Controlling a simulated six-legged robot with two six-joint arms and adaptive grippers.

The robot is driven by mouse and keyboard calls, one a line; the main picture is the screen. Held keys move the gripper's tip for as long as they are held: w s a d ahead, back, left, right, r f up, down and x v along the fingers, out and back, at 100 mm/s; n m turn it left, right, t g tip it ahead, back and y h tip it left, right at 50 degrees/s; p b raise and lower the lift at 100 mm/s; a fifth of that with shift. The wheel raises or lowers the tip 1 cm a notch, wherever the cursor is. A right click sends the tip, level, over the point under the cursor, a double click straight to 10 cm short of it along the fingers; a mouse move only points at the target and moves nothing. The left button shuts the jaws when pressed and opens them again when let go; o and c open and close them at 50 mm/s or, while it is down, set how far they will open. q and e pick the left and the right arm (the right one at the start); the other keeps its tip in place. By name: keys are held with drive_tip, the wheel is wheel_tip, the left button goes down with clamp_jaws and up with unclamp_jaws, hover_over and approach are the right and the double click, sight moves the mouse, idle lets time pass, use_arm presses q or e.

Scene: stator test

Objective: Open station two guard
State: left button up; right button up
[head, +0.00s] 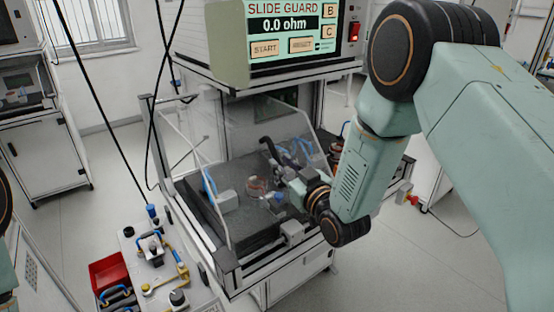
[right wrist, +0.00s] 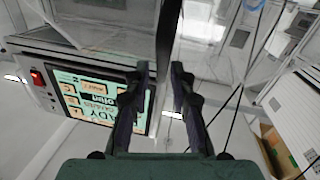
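The station's guard (head: 235,125) is a clear, see-through cover with thin pale edges. It stands over a dark bed (head: 240,237) below the screen in the head view. A copper-coloured ring-like part (head: 257,186) shows through or beside it. My right gripper (head: 277,160) reaches in from the right at the guard's right side. In the right wrist view its two dark fingers (right wrist: 160,85) are apart, with a dark upright bar (right wrist: 168,35) showing in the gap. I cannot tell whether they touch it. My left gripper is out of view.
A screen (head: 292,35) reading "SLIDE GUARD" and "0.0 ohm" stands above the station. At lower left, a bench (head: 190,285) carries fixtures, and a red bin (head: 108,272) stands beside it. Black cables (head: 92,90) hang at left. White cabinets (head: 45,155) stand further back.

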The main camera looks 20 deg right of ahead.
sight(278, 159)
drive_tip(key=shift+w+a, duration=0.3)
drive_tip(key=shift+w, duration=0.3)
drive_tip(key=shift+w+a, duration=0.3)
drive_tip(key=shift+w, duration=0.55)
drive_tip(key=shift+w+d, duration=0.1)
drive_tip(key=shift+d, duration=0.25)
drive_tip(key=shift+w+a, duration=0.1)
drive_tip(key=shift+a, duration=0.25)
drive_tip(key=shift+c, duration=1)
drive_tip(key=shift+d, duration=0.25)
clamp_jaws()
drive_tip(key=shift+f, duration=0.1)
drive_tip(key=shift+a, duration=0.2)
drive_tip(key=shift+d, duration=0.15)
